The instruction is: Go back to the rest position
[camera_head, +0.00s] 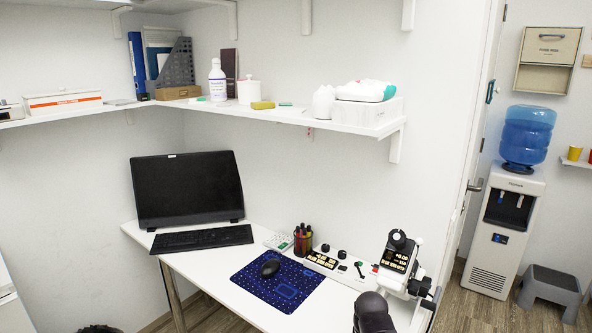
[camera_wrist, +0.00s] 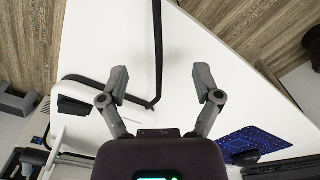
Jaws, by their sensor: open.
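My gripper (camera_wrist: 161,80) is open in the wrist view, its two grey fingers spread apart with nothing between them. It is over the white desk (camera_wrist: 205,45), which also shows in the head view (camera_head: 205,268). How high it is above the desk I cannot tell. The fingers do not show clearly in the head view; a dark rounded part at its bottom edge looks like my arm.
A blue mouse pad (camera_head: 275,285) with a mouse (camera_head: 270,267), a keyboard (camera_head: 202,238), a monitor (camera_head: 188,188) and a black-and-white device (camera_head: 397,262) stand on the desk. A loaded shelf (camera_head: 290,118) hangs above. A water dispenser (camera_head: 508,225) stands beyond the doorway.

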